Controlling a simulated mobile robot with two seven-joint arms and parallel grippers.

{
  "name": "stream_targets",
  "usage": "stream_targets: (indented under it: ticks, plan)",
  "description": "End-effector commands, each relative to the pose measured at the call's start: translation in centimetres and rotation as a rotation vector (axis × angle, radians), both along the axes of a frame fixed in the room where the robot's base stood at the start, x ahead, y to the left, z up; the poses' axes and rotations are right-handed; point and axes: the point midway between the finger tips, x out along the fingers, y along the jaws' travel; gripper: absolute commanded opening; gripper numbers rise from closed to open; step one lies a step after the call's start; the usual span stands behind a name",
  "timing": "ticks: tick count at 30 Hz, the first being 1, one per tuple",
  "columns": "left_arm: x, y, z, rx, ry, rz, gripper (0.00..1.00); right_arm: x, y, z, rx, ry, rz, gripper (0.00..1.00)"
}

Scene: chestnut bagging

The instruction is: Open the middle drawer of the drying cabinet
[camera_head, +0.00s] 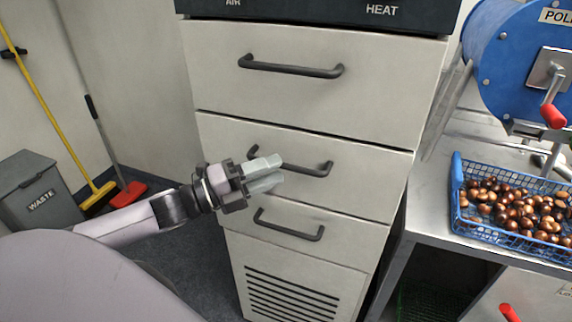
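The drying cabinet (207,147) stands in the centre with three stacked drawers. The middle drawer (375,190) looks flush with the cabinet front. Its dark bar handle (318,171) is partly covered by my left gripper (274,170), which comes in from the left at the handle's left half. The two pale fingers lie one above the other, close together, pointing right. The bar shows just right of the fingertips. I cannot tell whether the fingers are closed on it or only beside it. My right gripper is out of view.
The top drawer (310,105) and bottom drawer (345,228) look shut. A blue basket (457,190) of chestnuts sits on the metal counter (425,205) at right, below a blue drum (505,70). A waste bin (40,185) and broom (62,130) stand at left.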

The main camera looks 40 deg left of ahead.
Motion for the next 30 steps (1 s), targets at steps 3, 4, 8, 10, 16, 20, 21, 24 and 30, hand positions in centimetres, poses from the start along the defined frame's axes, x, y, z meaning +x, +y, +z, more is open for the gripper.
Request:
stream_targets:
  ticks: [3, 4, 8, 10, 16, 20, 21, 24, 30]
  plan:
    - [1.0, -0.6, 0.3, -0.001, -0.003, 0.0, 0.38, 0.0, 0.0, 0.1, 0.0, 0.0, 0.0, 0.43]
    - [1.2, -0.8, 0.4, 0.0, -0.004, 0.0, 0.38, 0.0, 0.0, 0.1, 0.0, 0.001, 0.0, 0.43]
    - [2.1, -1.3, 0.4, -0.001, -0.002, 0.001, 0.38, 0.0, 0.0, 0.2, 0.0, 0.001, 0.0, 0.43]
    - [2.5, -1.5, 0.5, -0.001, -0.002, 0.001, 0.38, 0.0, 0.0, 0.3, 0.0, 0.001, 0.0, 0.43]
    - [3.1, -1.9, 0.5, 0.0, 0.001, 0.0, 0.38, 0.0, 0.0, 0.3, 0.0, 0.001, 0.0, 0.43]
    - [3.2, -2.0, 0.5, 0.0, 0.001, 0.0, 0.38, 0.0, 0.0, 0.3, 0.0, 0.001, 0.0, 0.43]
    - [3.2, -2.0, 0.5, 0.0, 0.001, 0.0, 0.38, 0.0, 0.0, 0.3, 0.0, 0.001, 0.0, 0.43]
    - [3.2, -2.0, 0.5, 0.0, 0.001, 0.0, 0.38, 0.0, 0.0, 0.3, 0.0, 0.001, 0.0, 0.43]
    - [3.1, -2.0, 0.5, 0.0, 0.001, 0.0, 0.0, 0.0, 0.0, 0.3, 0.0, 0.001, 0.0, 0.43]
